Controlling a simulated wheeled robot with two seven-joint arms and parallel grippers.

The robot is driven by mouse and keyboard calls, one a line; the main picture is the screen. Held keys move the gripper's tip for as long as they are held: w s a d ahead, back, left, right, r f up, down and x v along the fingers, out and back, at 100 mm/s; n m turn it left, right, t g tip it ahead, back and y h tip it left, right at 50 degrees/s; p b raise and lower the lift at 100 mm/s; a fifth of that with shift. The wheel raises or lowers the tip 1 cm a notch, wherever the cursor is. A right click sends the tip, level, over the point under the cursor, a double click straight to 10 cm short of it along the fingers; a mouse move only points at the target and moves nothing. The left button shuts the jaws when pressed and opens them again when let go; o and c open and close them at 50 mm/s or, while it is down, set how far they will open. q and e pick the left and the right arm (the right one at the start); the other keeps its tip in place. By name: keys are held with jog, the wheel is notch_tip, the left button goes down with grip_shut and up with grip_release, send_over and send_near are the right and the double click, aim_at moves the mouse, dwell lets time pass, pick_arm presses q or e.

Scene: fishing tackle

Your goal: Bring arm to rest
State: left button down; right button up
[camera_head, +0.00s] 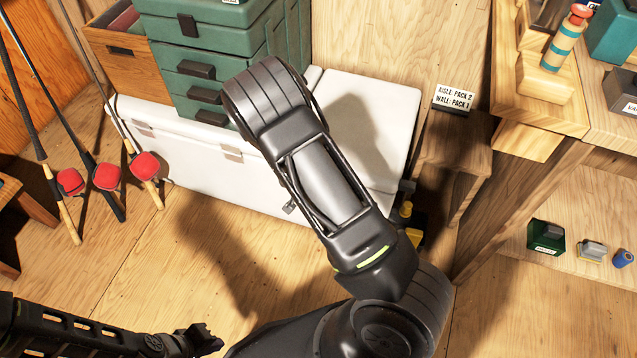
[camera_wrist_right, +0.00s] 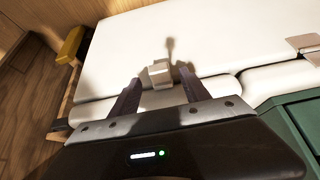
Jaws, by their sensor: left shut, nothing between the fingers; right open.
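My left gripper (camera_head: 207,341) is low in the head view, left of centre. Its short black fingers are together with nothing between them, over the wooden floor. My right arm (camera_head: 325,185) rises from the bottom and bends across the middle of the head view, in front of the white cooler (camera_head: 360,125). The right gripper is hidden there behind the arm. In the right wrist view the right gripper (camera_wrist_right: 160,92) has its two dark fingers spread apart and empty. Beyond them is the cooler (camera_wrist_right: 215,35), with a metal latch (camera_wrist_right: 160,73) between the fingers in the picture; I cannot tell the gap.
Green drawer boxes (camera_head: 200,60) stand on the cooler. Fishing rods with red reels (camera_head: 107,177) lean at the left. A wooden shelf unit (camera_head: 590,180) with small tackle stands at the right, beside a small signed stand (camera_head: 455,150). Bare floor (camera_head: 110,270) lies at lower left.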

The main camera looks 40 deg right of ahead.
jog(key=shift+v, duration=1.2)
jog(key=s+a+f+n+g+y, duration=0.1)
jog(key=s+a+f+n+y, duration=0.15)
jog(key=s+a+n, duration=0.35)
jog(key=s+a+f+n+y, duration=0.15)
jog(key=s+a+f, duration=0.25)
jog(key=a, duration=0.5)
jog(key=s+a+r+n+g+y, duration=0.2)
jog(key=s+a+y, duration=0.3)
jog(key=s+a, duration=0.7)
notch_tip(320, 180, up, 18)
jog(key=w+a+p, duration=0.1)
jog(key=w+p, duration=0.1)
jog(key=p, duration=1.6)
jog(key=shift+a, duration=0.2)
